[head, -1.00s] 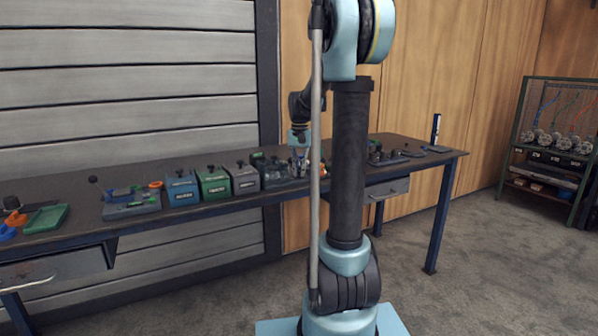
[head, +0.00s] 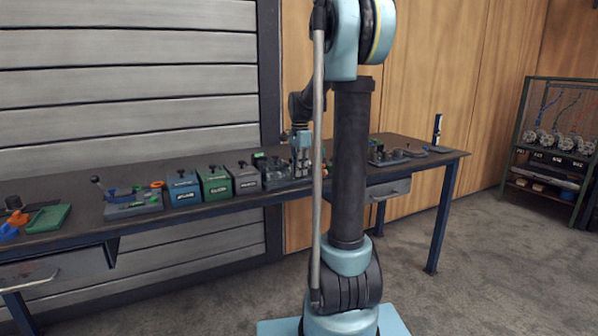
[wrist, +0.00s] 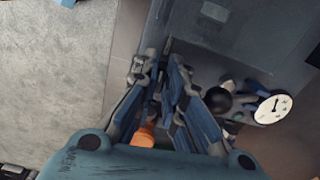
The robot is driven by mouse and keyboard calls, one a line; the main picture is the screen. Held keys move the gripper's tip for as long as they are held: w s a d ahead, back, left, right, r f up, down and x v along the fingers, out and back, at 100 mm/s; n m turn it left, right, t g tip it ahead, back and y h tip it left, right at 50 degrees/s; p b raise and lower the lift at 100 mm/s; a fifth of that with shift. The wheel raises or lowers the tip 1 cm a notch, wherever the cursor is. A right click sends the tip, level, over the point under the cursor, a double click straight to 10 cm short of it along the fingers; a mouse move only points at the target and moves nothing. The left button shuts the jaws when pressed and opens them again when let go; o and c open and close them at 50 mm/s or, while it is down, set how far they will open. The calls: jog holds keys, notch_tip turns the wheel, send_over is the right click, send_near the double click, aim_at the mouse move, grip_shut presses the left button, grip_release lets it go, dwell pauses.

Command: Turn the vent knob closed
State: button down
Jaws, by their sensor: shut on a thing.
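In the head view my gripper (head: 302,172) is low at the bench, right of the row of coloured boxes, and the knob cannot be made out there.
A black ball (wrist: 217,100) and a white dial gauge (wrist: 273,107) stand close right of the fingers. An orange part (wrist: 145,135) shows below them. Green (head: 215,184) and blue (head: 183,188) boxes stand left on the bench (head: 80,213). Open floor lies left in the wrist view.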

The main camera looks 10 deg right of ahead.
jog(key=shift+w+m, duration=0.1)
jog(key=shift+m, duration=0.5)
jog(key=c, duration=1.7)
grip_release()
jog(key=shift+r, duration=0.1)
notch_tip(320, 180, up, 12)
jog(key=shift+f, duration=0.15)
